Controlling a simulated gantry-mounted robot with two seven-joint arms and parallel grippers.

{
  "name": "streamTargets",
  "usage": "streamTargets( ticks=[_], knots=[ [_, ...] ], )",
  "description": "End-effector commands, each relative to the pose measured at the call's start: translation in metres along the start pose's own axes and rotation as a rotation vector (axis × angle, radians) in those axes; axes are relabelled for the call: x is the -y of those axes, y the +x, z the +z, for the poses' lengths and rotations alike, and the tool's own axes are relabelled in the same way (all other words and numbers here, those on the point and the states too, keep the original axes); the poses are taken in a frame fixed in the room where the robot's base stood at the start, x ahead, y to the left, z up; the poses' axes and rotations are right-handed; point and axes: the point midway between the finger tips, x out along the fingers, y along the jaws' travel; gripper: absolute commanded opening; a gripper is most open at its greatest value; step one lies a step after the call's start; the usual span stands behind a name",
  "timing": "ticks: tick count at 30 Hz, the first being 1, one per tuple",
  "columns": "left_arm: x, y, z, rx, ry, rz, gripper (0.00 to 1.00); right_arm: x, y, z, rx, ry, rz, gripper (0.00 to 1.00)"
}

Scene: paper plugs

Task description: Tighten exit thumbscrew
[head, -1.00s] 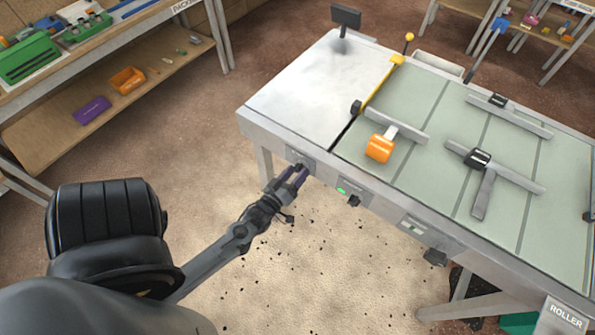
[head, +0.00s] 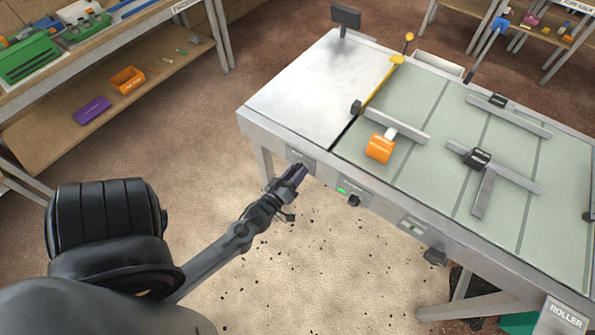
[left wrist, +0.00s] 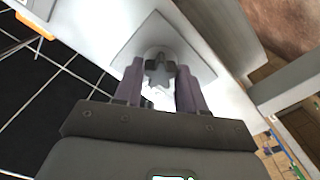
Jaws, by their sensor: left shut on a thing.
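The exit thumbscrew shows in the left wrist view as a grey star-shaped knob (left wrist: 160,72) on a pale square plate (left wrist: 150,35). My left gripper (head: 295,173) is at the front edge of the machine table (head: 300,85), below its bare metal end. In the left wrist view its purple-grey fingers (left wrist: 160,85) are on both sides of the knob and shut on it. In the head view the gripper hides the knob; only the small plate (head: 300,157) shows above the fingers. My right gripper is in neither view.
Along the same front edge are a green light (head: 342,190), a black knob (head: 353,200) and another black knob (head: 435,257).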

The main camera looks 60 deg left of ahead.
Motion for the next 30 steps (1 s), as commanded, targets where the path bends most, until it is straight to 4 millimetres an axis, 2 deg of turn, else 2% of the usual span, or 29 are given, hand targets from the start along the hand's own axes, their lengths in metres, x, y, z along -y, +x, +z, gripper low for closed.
streamTargets(
  ticks=[4, 8, 30],
  knots=[
    [-0.001, 0.0, -0.001, 0.0, 0.027, 0.001, 0.08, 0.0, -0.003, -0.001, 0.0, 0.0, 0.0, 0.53],
    [-0.002, 0.0, -0.002, 0.001, 0.126, 0.002, 0.08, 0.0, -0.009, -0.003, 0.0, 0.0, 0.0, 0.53],
    [-0.003, 0.0, -0.003, 0.0, 0.992, 0.004, 0.08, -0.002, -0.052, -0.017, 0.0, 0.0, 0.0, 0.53]
  ],
)
